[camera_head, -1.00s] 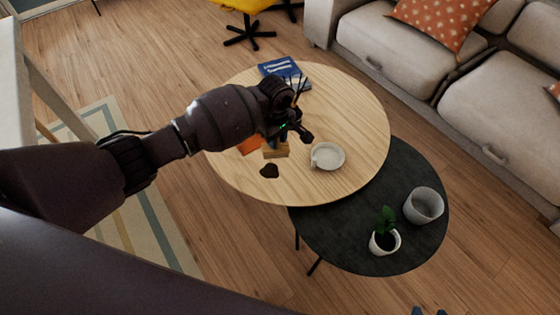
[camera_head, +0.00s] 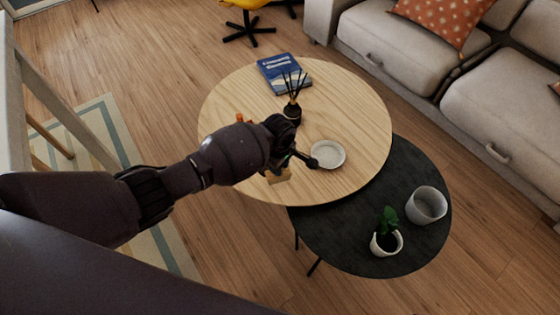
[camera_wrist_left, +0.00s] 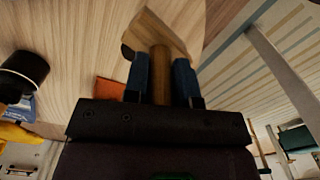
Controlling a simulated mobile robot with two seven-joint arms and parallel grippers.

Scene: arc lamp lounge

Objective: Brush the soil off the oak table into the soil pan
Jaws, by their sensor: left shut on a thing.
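The round oak table (camera_head: 355,110) stands in the middle of the head view. The soil pan (camera_head: 328,154), a shallow pale round dish, sits on its right part. My left gripper (camera_head: 285,163) is over the table's front part, left of the pan, and a dark part of it overlaps the pan's left edge in the picture. It is shut on the wooden handle of the brush (camera_head: 278,177). In the left wrist view the brush (camera_wrist_left: 165,30) shows its pale wooden head beyond the fingers. I cannot make out the dark soil now. My right gripper is not in view.
A blue book (camera_head: 283,71) and a black reed diffuser (camera_head: 292,108) stand at the table's back. An orange thing (camera_wrist_left: 110,89) lies behind my arm. A lower black table (camera_head: 370,260) holds a potted plant (camera_head: 386,240) and grey pot (camera_head: 426,205).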

